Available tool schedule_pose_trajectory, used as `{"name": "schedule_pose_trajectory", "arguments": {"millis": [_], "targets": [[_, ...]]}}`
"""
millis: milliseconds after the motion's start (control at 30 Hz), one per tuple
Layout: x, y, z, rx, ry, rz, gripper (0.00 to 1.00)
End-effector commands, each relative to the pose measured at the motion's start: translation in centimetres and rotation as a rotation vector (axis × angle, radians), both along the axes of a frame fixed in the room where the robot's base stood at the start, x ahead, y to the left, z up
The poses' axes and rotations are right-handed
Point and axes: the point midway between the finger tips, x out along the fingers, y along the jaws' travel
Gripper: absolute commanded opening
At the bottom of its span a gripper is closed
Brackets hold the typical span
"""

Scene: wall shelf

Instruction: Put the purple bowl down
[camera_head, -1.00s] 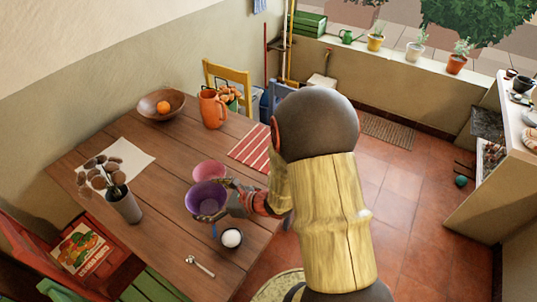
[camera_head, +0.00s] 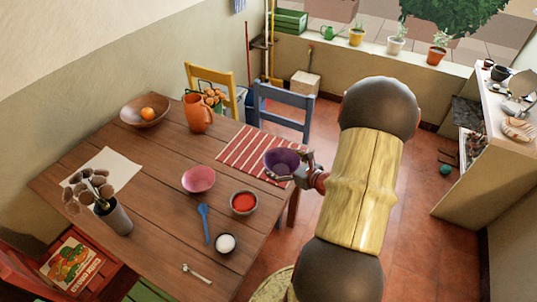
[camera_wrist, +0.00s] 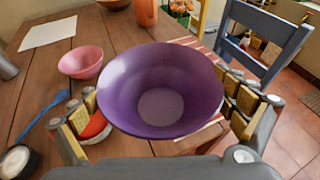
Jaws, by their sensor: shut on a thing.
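The purple bowl (camera_head: 282,162) is upright at the right end of the red-and-white striped mat (camera_head: 250,150) in the head view. My gripper (camera_head: 303,172) is shut on it from the right. In the wrist view the purple bowl (camera_wrist: 160,92) fills the middle, empty inside, with finger pads at its left and right sides. It looks held above the mat and table edge, but its underside is hidden, so I cannot tell the gap.
The wooden table (camera_head: 150,175) holds a pink bowl (camera_head: 199,180), a bowl of red contents (camera_head: 244,203), a blue spoon (camera_head: 204,222), a small dark bowl with white contents (camera_head: 226,243) and an orange jug (camera_head: 197,113). A blue chair (camera_head: 285,98) stands behind the mat.

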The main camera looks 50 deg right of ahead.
Motion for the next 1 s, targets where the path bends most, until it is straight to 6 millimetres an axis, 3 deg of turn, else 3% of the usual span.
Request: {"name": "schedule_pose_trajectory", "arguments": {"millis": [433, 533, 700, 1000], "targets": [[7.1, -5.7, -4.3, -0.001, -0.001, 0.004, 0.63], [8.2, -6.6, -6.3, 0.001, 0.0, 0.004, 0.63], [9.7, -7.9, -8.5, 0.0, -0.001, 0.002, 0.63], [10.8, -8.8, -10.1, 0.0, -0.001, 0.003, 0.63]]}}
